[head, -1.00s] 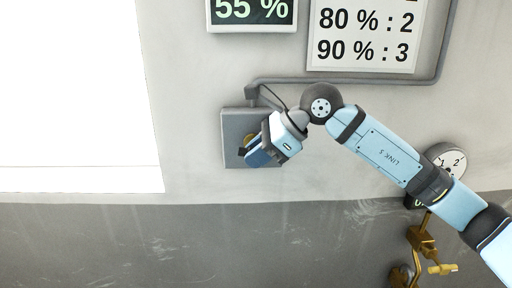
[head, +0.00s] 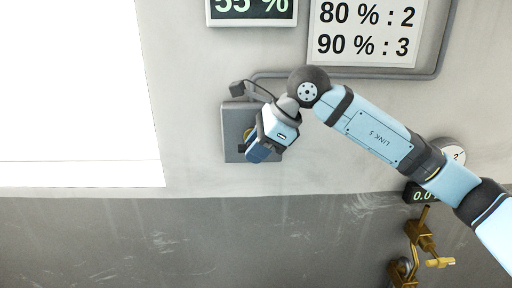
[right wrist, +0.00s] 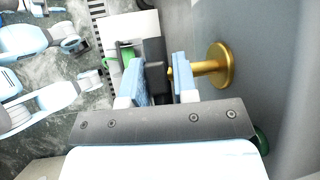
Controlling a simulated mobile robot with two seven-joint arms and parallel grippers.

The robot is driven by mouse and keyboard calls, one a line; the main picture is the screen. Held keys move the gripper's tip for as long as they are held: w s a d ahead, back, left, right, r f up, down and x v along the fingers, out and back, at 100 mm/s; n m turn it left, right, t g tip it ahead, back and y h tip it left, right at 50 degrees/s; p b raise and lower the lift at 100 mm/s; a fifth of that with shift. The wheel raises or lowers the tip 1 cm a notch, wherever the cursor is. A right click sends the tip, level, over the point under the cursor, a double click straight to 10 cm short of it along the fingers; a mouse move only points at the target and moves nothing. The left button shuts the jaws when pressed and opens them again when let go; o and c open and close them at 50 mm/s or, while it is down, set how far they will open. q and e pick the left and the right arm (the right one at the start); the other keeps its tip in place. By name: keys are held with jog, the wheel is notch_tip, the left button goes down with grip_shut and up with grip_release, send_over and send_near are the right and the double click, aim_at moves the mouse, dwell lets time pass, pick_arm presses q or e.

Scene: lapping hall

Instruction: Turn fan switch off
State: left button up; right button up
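A grey wall plate (head: 233,118) carries a switch with a brass base (head: 247,133), mostly hidden behind my right gripper (head: 257,153) in the head view. In the right wrist view, the brass stem (right wrist: 207,68) stands out from its round base on the wall. A dark handle (right wrist: 155,68) lies between the two pale-blue fingers of the right gripper (right wrist: 160,80). A narrow gap shows between the handle and the right finger, so the fingers do not look closed on it. The switch's position marks are hidden. My left gripper is out of view.
A display (head: 252,10) reading 55 % and a sign (head: 366,32) with percentages and numbers hang above. A numbered dial (head: 455,150) sits partly behind my right arm, above a small display (head: 422,196) and brass valve (head: 420,235). A bright white panel (head: 75,90) fills the left.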

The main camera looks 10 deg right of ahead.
jog(key=shift+o, duration=1.2)
jog(key=shift+d+r, duration=0.1)
jog(key=shift+r, duration=0.05)
jog(key=b+v, duration=0.1)
jog(key=v, duration=1.2)
jog(key=shift+s+r+b, duration=0.15)
jog(key=shift+r+b, duration=0.05)
jog(key=shift+b, duration=0.15)
jog(key=shift+d, duration=0.1)
